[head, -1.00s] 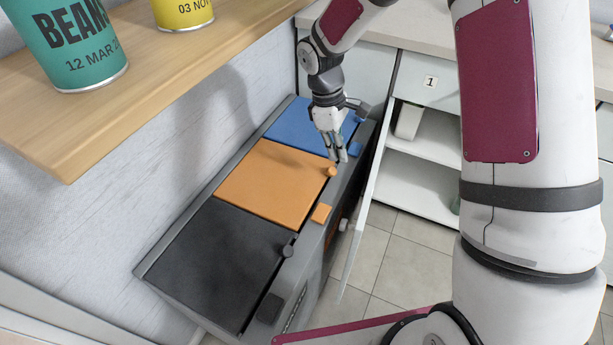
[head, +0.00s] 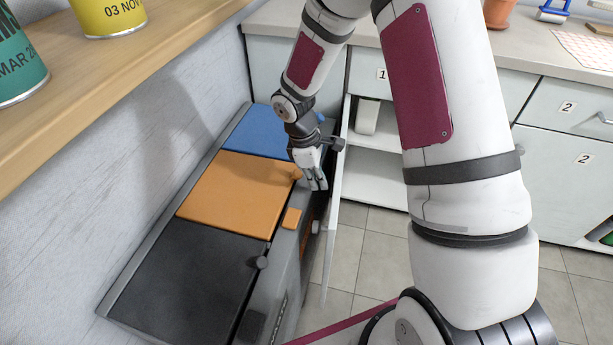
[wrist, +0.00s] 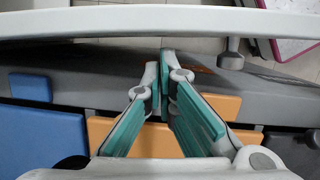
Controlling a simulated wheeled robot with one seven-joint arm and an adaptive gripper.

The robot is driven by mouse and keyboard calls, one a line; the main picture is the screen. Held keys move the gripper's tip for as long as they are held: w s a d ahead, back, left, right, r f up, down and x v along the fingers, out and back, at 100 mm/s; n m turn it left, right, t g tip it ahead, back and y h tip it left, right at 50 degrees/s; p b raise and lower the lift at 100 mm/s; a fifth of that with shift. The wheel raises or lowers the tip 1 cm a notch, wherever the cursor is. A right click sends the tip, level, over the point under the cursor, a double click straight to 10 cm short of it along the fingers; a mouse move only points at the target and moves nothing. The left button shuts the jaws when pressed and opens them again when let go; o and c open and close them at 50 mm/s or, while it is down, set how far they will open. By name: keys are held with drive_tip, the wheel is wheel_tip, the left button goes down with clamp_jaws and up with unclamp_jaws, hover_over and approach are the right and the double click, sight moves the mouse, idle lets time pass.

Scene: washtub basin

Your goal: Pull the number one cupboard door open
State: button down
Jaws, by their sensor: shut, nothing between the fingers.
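The number one cupboard is marked by a small "1" label (head: 382,75) in the head view. Its white door (head: 333,225) stands well open, swung out along the side of the bins, and the shelves inside show. In the wrist view the door's top edge (wrist: 150,22) crosses the top of the picture. A grey knob (wrist: 231,60) shows below that edge. My gripper (head: 319,187) is shut and empty, pointing down between the orange bin lid and the door. In the wrist view its fingertips (wrist: 165,56) are together, just short of the door edge. I cannot tell whether they touch it.
A bin unit with blue (head: 262,131), orange (head: 235,188) and black (head: 205,270) lids stands left of the door, close to it. A wooden shelf (head: 120,75) with cans overhangs at upper left. Tiled floor (head: 375,240) is clear right of the door.

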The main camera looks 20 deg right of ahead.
drive_tip(key=shift+s+d, duration=0.15)
drive_tip(key=shift+d, duration=0.15)
